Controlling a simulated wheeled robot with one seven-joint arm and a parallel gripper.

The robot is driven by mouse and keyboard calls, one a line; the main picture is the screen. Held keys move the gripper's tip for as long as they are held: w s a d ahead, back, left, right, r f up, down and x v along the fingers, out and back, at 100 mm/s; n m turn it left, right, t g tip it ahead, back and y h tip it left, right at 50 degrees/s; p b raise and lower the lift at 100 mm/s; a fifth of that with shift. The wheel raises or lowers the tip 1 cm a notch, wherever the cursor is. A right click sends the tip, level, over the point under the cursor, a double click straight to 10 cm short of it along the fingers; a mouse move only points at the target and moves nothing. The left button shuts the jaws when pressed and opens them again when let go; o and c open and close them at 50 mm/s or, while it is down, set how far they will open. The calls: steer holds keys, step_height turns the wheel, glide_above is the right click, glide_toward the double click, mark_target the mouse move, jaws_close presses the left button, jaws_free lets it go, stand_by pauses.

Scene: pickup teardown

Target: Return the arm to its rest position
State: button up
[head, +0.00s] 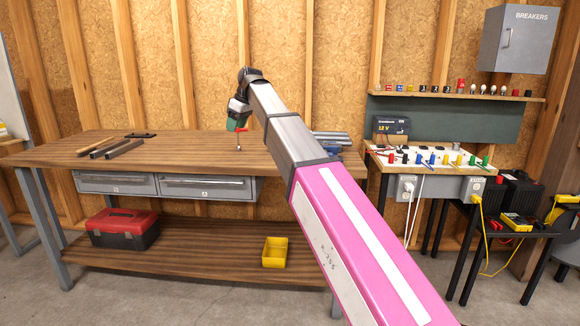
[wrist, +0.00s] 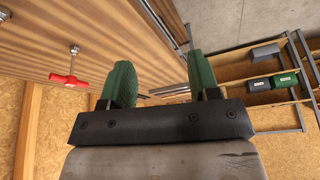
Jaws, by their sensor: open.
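My arm, with a pink section and a grey forearm, reaches from the lower right up over the workbench (head: 190,150) in the head view. My gripper (head: 237,123) with green fingers is above the bench top. In the wrist view my gripper (wrist: 162,84) is open, its two green fingers wide apart with nothing held between them. A red T-handled tool (wrist: 70,80) with a metal shaft stands on the wooden top, apart from the fingers. In the head view its shaft (head: 239,141) shows just below my gripper.
Hand tools (head: 110,149) lie on the bench's left. A red toolbox (head: 123,228) and yellow bin (head: 274,252) sit on the lower shelf. At right are a test panel (head: 430,161), a black power unit (head: 520,190) and a breaker box (head: 514,40). Open floor lies in front.

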steer(key=s+d+f+m+h, duration=0.1)
steer(key=d+f+m, duration=0.1)
steer(key=d+f, duration=0.6)
steer(key=s+d+f+m, duration=0.2)
steer(key=d+f, duration=0.3)
steer(key=f, duration=0.6)
steer(key=s+d+f+m+h, duration=0.1)
steer(key=d+f+m, duration=0.2)
steer(key=d+f, duration=0.5)
steer(key=s+d+f+m+h, duration=0.1)
steer(key=s+d+f+m, duration=0.2)
steer(key=s+d+f, duration=0.5)
steer(key=s+d+f+m+g+h, duration=0.1)
steer(key=s+d+f+m, duration=0.2)
steer(key=s+d+f, duration=0.6)
step_height(320, 180, down, 8)
steer(key=shift+s+m, duration=0.3)
steer(key=shift+s, duration=0.85)
